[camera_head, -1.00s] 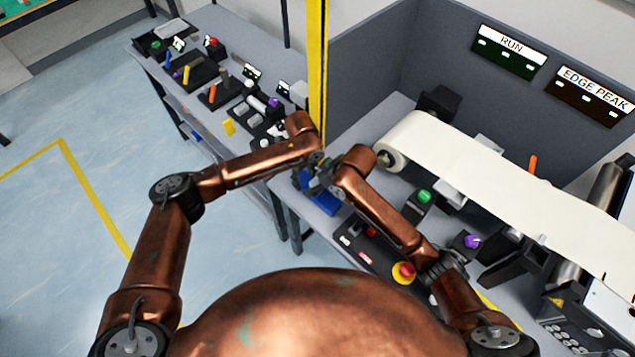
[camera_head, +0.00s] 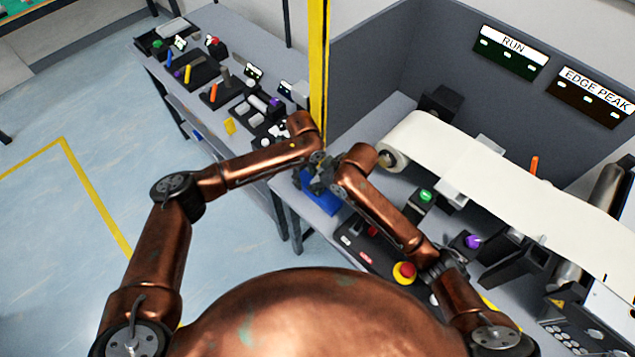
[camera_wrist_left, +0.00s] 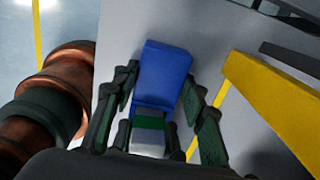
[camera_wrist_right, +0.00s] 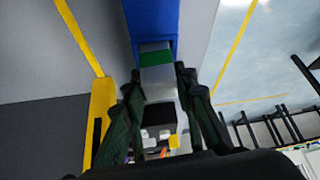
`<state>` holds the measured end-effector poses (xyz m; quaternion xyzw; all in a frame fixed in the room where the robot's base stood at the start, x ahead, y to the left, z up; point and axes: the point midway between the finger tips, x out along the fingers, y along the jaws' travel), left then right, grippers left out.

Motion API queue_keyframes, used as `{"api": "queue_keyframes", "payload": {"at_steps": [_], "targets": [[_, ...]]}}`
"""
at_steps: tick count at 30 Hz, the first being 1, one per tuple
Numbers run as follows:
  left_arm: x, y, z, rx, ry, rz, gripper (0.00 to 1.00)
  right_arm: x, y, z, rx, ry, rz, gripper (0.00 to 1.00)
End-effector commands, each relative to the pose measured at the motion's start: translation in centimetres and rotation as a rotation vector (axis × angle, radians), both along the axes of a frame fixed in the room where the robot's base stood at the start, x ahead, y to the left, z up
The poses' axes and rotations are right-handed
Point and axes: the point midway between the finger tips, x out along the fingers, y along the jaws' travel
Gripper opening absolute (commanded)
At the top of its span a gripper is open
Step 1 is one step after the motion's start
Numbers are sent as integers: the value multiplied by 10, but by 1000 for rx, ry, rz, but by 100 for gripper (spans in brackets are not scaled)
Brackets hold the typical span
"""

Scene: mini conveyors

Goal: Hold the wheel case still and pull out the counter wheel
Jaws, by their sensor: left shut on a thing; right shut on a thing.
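A blue body (camera_head: 320,204), which I take for the wheel case, is at the bench's near left end. It also shows in the left wrist view (camera_wrist_left: 165,70) and right wrist view (camera_wrist_right: 153,18). A grey block (camera_wrist_right: 160,90) with a green band adjoins it; whether this is the counter wheel is unclear. My left gripper (camera_wrist_left: 158,75) has its fingers along both sides of the blue body. My right gripper (camera_wrist_right: 160,82) has its fingers beside the grey block. In the head view the forearms and grippers (camera_head: 322,172) crowd together, hiding the contact.
A white web on rollers (camera_head: 480,175) runs along the right bench. A control box with a red stop button (camera_head: 404,270) lies in front of it. A yellow post (camera_head: 318,70) stands close behind the grippers. A side bench (camera_head: 215,65) holds several small devices.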

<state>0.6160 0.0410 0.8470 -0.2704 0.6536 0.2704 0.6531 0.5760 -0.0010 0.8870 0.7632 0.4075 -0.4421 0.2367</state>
Motion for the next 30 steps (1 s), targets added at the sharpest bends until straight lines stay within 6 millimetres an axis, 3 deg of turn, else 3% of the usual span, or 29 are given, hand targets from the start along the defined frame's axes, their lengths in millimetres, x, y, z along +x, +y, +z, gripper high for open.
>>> {"api": "queue_keyframes", "payload": {"at_steps": [30], "targets": [[0,1,-1,1,0,2,8,0,0,50,0,-1,2,0]]}}
